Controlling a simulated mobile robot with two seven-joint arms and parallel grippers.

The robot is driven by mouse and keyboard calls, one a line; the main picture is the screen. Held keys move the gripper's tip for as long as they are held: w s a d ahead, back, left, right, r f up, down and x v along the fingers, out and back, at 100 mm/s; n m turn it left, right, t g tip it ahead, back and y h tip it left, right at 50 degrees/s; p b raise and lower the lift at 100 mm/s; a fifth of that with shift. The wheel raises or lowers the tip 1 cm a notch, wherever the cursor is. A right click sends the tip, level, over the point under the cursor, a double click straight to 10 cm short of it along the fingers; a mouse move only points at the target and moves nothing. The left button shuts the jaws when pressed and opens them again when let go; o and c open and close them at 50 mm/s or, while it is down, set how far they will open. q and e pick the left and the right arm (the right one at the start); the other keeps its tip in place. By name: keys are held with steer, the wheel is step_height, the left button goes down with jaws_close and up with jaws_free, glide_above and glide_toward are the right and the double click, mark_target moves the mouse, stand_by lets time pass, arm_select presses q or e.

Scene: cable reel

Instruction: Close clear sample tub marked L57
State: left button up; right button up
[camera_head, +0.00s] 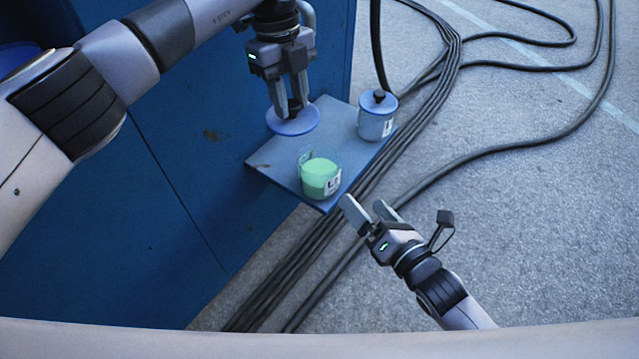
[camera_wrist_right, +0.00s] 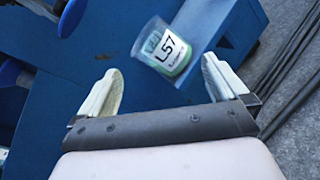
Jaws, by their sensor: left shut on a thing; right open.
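The clear tub (camera_head: 320,176) with green contents stands open and upright near the front corner of the blue shelf (camera_head: 273,157). Its white label reads L57 in the right wrist view (camera_wrist_right: 170,48). My left gripper (camera_head: 293,108) is shut on the knob of a round blue lid (camera_head: 296,125), behind and left of the tub. I cannot tell whether the lid touches the shelf. My right gripper (camera_head: 365,207) is open and empty, to the right of and nearer than the tub, not touching it. Its two fingers also show in the right wrist view (camera_wrist_right: 161,80).
A second tub (camera_head: 375,126) with a blue knobbed lid stands at the shelf's back right corner; its label is unreadable. A large blue cabinet (camera_head: 185,150) rises at the left. Black cables (camera_head: 420,106) run over the grey ground beside the shelf.

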mark_target(313, 112)
arm_select(q)
steer(key=n, duration=0.2)
steer(key=d+f+n+b, duration=0.2)
steer(key=n, duration=0.1)
steer(key=shift+w+d+f+n+t, duration=0.2)
steer(key=shift+w+n+t, duration=0.1)
steer(key=shift+t, duration=0.1)
steer(key=n, duration=0.1)
steer(key=d+n+b, duration=0.1)
steer(key=n, duration=0.1)
steer(key=shift+d+f+h, duration=0.1)
steer(key=shift+f+h, duration=0.2)
steer(key=shift+f, duration=0.05)
steer(key=n, duration=0.1)
steer(key=d+n+b, duration=0.1)
steer(key=n, duration=0.1)
steer(key=shift+w+f+t, duration=0.1)
steer(key=shift+f+t, duration=0.15)
steer(key=shift+t, duration=0.15)
arm_select(e)
steer(key=n, duration=0.3)
steer(key=w+a+f+n+y, duration=0.1)
steer(key=n, duration=0.2)
steer(key=w+a+f+n+y, duration=0.1)
steer(key=n, duration=0.2)
steer(key=shift+w+a, duration=0.1)
steer(key=shift+w, duration=0.1)
steer(key=shift+w, duration=0.1)
